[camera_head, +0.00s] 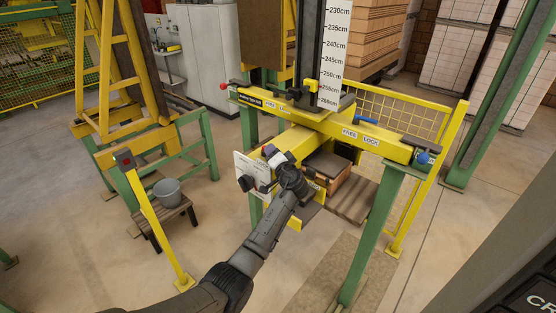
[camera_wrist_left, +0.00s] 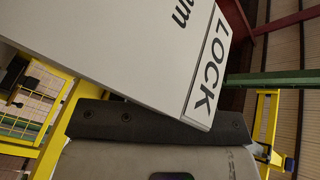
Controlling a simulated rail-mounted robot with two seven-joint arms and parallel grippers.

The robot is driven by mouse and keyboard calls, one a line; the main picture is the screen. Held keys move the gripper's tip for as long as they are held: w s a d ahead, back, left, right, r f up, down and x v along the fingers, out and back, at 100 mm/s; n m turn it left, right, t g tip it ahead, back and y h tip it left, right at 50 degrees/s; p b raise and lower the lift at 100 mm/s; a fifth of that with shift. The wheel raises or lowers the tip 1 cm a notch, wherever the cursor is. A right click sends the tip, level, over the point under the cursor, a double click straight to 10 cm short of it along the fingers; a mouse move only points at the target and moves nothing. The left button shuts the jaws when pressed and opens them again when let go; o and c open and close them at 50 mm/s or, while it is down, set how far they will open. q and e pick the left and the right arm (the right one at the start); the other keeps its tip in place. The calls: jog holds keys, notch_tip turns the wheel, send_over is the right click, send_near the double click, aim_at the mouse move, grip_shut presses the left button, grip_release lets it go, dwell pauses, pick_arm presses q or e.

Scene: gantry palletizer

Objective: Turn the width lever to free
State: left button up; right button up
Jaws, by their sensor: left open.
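A white plate (camera_head: 244,168) stands at the front of the yellow frame in the head view. The plate (camera_wrist_left: 120,45) fills much of the left wrist view, with "LOCK" and part of "mm" printed on it. My left gripper (camera_head: 271,160) is open at the plate, with a purple-grey end piece beside it; I cannot tell whether they touch. A dark knob-like part (camera_head: 246,183) shows in front of the plate. I cannot tell which part is the width lever, and my arm hides some of this area. My right gripper is not in view.
A yellow beam (camera_head: 310,124) on green legs carries FREE and LOCK labels (camera_head: 360,136), a blue handle (camera_head: 365,120) and a blue knob (camera_head: 422,158). A red knob (camera_head: 223,86) sits at its left end. A bucket (camera_head: 167,190) stands on a stool at left. Open floor lies in front.

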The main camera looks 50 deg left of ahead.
pick_arm(q)
jog(key=b+v, duration=0.2)
jog(key=v, duration=1.1)
jog(key=shift+d+b, duration=0.3)
jog(key=shift+s, duration=0.1)
